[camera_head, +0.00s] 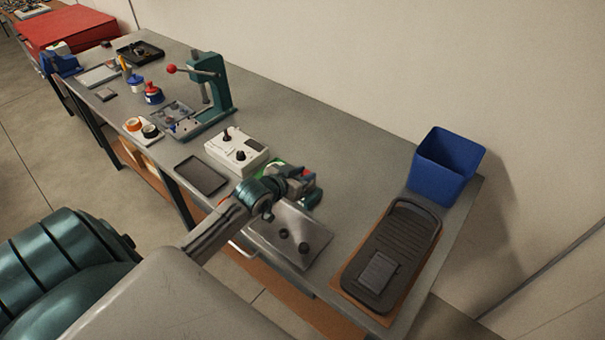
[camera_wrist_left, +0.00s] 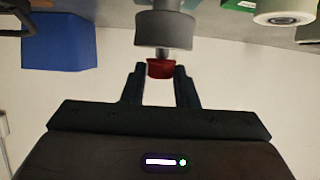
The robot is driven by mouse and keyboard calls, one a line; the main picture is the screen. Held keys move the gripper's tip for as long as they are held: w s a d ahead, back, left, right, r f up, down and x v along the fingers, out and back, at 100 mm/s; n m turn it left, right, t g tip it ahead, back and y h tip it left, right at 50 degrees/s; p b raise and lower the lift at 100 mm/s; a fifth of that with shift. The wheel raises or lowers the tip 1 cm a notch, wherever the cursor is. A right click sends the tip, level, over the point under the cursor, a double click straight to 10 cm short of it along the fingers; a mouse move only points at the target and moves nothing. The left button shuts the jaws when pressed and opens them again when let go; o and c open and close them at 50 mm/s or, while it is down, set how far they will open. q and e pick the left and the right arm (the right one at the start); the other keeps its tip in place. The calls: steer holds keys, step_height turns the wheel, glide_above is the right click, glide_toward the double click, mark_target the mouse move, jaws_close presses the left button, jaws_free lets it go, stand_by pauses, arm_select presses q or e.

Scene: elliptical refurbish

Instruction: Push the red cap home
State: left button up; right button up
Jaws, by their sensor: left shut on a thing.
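In the left wrist view the red cap (camera_wrist_left: 160,69) sits between the two dark fingers of my left gripper (camera_wrist_left: 160,72), which is shut on it. The cap is at the end of a short stem on a grey round part (camera_wrist_left: 165,29). Whether the cap is fully seated cannot be told. In the head view my left gripper (camera_head: 303,179) is over the bench, behind the metal tray, and largely hides the cap and the part. My right gripper is not in view.
A metal tray (camera_head: 307,222) with small dark parts lies in front of my gripper. A white control box (camera_head: 237,147) stands left of it, with a green press (camera_head: 215,85) beyond.

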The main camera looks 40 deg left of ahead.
arm_select(q)
steer(key=shift+f, duration=0.25)
steer(key=shift+f, duration=0.25)
stand_by(0.4)
steer(key=o, duration=1)
steer(key=d+b+v, duration=0.1)
steer(key=v, duration=0.9)
steer(key=shift+s+a+r+b, duration=0.2)
steer(key=shift+s+a+b, duration=0.15)
steer(key=shift+a, duration=0.15)
